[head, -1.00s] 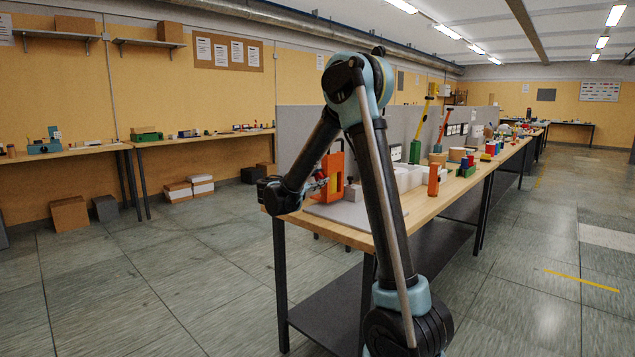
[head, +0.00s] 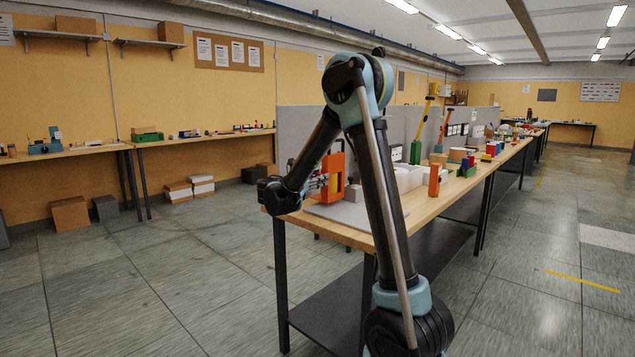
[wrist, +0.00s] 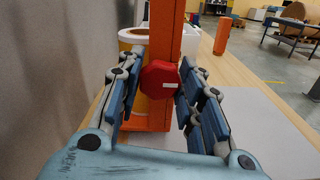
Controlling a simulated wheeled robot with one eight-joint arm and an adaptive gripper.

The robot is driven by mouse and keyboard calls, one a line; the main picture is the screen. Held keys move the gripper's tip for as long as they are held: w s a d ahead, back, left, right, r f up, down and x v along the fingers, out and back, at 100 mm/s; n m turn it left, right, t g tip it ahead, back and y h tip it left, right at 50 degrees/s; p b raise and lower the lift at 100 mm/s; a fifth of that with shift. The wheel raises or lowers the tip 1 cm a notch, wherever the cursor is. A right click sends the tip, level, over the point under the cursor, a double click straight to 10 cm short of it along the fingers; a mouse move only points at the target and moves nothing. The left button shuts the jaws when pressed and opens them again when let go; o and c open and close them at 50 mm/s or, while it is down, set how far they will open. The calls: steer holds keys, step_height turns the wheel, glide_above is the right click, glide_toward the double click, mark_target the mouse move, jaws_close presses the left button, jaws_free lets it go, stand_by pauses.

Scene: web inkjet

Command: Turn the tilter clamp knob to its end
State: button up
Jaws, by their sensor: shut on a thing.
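My gripper (wrist: 155,88) is around the knob, with one blue-padded finger on each side. The gripper is shut on the knob, though the contact itself is partly hidden.
The orange frame stands on a grey plate (head: 352,216) at the near end of the wooden bench (head: 425,207). A small orange block (head: 434,180) and white boxes stand behind it. A grey partition (wrist: 50,70) rises at the left in the wrist view.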

stand_by(0.3)
steer(key=o, duration=1.1)
steer(key=v, duration=1.2)
steer(key=shift+w+a, duration=0.1)
